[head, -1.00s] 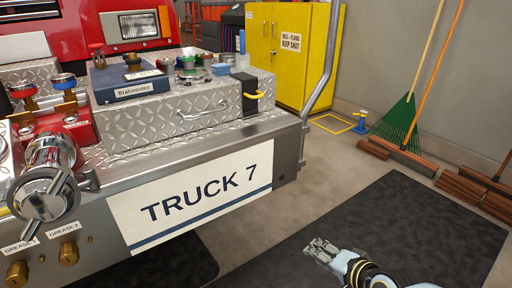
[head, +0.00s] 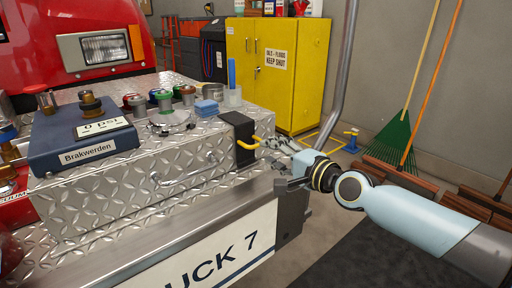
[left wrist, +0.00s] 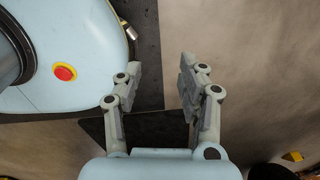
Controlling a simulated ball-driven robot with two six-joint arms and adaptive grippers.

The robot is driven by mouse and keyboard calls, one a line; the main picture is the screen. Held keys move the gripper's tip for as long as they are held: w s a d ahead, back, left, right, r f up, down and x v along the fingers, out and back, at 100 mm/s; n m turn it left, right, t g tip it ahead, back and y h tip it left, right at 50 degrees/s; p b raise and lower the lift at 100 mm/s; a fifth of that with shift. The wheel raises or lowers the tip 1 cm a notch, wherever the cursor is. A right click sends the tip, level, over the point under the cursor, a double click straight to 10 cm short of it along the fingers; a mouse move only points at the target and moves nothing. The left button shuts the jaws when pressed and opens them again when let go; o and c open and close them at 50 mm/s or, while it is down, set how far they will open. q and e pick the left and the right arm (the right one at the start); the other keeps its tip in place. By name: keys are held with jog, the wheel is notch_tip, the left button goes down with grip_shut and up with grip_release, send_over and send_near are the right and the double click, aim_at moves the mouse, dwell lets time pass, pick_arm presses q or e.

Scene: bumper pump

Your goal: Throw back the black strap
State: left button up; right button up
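The black strap (head: 238,136) hangs over the right end of the diamond-plate box lid and down its side. A yellow pull loop (head: 249,144) sticks out from it to the right. My right gripper (head: 274,163) is just right of the loop, its fingers apart, one level with the loop and one lower. Whether a finger touches the loop cannot be told. My left gripper (left wrist: 160,72) shows only in the left wrist view, open and empty above the floor.
On the box (head: 110,190) stand a blue Brakwerden gauge case (head: 85,140), several coloured caps, a blue sponge (head: 206,108) and a clear cup (head: 232,97). A grey pole (head: 346,75) and yellow cabinet (head: 300,75) stand behind. The bumper edge lies below my right gripper.

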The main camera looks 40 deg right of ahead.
aim_at(257, 146)
jog(key=w, duration=0.1)
jog(key=w+b, duration=0.1)
jog(key=w, duration=0.3)
jog(key=shift+w+a+f, duration=0.2)
jog(key=shift+w+f, duration=0.05)
jog(key=shift+f, duration=0.1)
jog(key=shift+w+b, duration=0.3)
jog(key=shift+w, duration=0.05)
pick_arm(q)
jog(key=shift+w+d+f, duration=0.1)
jog(key=shift+w+f, duration=0.15)
jog(key=shift+f, duration=0.25)
jog(key=shift+w+d+f, duration=0.1)
jog(key=shift+w+f, duration=0.15)
jog(key=shift+f, duration=0.2)
pick_arm(e)
grip_shut()
pick_arm(q)
jog(key=shift+s, duration=0.2)
pick_arm(e)
jog(key=shift+s+f, duration=0.1)
jog(key=shift+f, duration=0.05)
